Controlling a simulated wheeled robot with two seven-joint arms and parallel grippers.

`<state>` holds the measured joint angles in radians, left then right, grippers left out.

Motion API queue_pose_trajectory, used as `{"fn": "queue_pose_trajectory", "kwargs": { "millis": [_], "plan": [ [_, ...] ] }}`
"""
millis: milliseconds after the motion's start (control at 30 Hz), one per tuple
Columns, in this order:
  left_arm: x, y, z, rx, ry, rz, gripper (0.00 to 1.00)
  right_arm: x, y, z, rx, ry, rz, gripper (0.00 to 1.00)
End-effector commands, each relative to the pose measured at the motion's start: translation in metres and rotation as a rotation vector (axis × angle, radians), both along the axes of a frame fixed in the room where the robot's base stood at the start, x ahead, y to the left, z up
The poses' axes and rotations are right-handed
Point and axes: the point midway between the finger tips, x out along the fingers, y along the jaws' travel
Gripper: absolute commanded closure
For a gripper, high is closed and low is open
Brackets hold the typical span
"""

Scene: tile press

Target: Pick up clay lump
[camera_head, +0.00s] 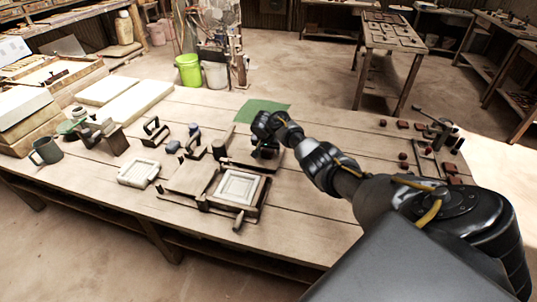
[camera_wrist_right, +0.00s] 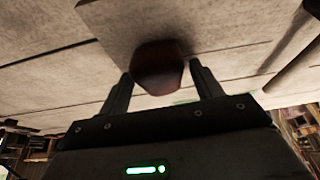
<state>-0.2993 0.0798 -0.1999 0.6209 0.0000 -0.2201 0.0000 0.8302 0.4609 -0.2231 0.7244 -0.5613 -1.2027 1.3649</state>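The clay lump (camera_wrist_right: 158,66) is a rounded reddish-brown piece in the right wrist view. It shows between and just beyond my right gripper's fingertips (camera_wrist_right: 161,70). The left finger is close to its side and a narrow gap shows at the right finger, so the gripper looks open around it. In the head view my right gripper (camera_head: 265,148) is low over the table behind the tile press (camera_head: 262,190), pointing down. The lump there is mostly hidden by the gripper. My left gripper is not in view.
The wooden table (camera_head: 310,225) has free room at the front right. A green cloth (camera_head: 262,110) lies behind the gripper. Several small red-brown pieces (camera_head: 404,156) lie at the right.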

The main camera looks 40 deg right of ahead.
Motion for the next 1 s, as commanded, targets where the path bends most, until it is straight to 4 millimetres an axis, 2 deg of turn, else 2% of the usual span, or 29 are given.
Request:
{"fn": "queue_pose_trajectory", "kwargs": {
  "millis": [33, 333, 667, 867, 1000],
  "plan": [
    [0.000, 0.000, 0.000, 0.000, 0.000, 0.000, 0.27, 0.000, 0.000, 0.000, 0.000, 0.000, 0.000, 0.42],
    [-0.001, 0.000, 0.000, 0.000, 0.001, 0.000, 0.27, 0.000, 0.000, 0.000, 0.000, 0.000, 0.001, 0.80],
    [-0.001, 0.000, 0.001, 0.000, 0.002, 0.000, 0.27, 0.001, 0.001, 0.005, 0.001, -0.003, 0.001, 0.80],
    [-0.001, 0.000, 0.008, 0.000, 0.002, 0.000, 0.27, 0.001, 0.001, 0.031, 0.002, -0.005, 0.001, 0.80],
    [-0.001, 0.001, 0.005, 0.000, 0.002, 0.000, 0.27, 0.012, 0.021, 0.056, 0.004, -0.007, 0.003, 0.80]
  ]
}}
